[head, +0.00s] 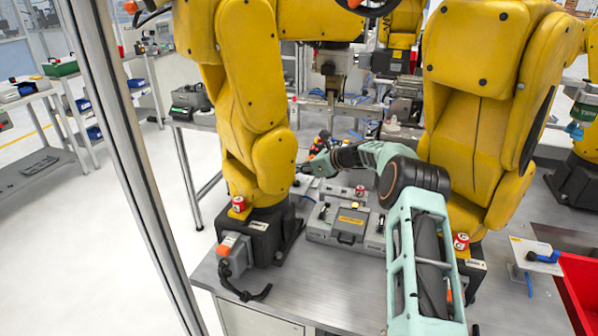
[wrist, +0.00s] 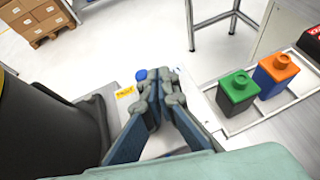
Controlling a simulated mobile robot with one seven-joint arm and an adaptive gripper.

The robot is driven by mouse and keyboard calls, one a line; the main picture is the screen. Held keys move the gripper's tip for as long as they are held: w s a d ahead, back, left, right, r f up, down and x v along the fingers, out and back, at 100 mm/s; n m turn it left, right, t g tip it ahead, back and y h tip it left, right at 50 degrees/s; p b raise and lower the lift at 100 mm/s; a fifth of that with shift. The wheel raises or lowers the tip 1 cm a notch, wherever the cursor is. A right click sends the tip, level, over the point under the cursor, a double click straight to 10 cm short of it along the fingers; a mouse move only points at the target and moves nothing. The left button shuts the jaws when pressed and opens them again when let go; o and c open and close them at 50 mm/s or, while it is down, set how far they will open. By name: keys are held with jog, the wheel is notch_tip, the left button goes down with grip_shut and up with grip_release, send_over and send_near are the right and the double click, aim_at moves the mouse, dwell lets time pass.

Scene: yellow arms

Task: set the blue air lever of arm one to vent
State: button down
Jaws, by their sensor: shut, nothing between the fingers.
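A blue knob (wrist: 141,74), which looks like the end of the air lever, shows in the wrist view just left of my fingertips. It sits over a white plate with a yellow label (wrist: 125,91). The rest of the lever is hidden behind my fingers. My gripper (wrist: 166,82) is shut and empty, its tips close to the knob; I cannot tell whether they touch. In the head view my gripper (head: 312,163) is small, beside the left yellow arm (head: 262,100), and the lever there cannot be made out. Which way the lever points is unclear.
A second yellow arm (head: 480,100) stands right of mine. A grey case (head: 350,225) lies between the arm bases. Another blue handle (head: 545,257) on a white plate and a red bin (head: 582,285) are at right. Green (wrist: 238,92) and orange (wrist: 276,72) blocks stand right of my gripper.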

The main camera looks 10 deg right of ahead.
jog(key=shift+s+d, duration=0.1)
jog(key=shift+s, duration=0.3)
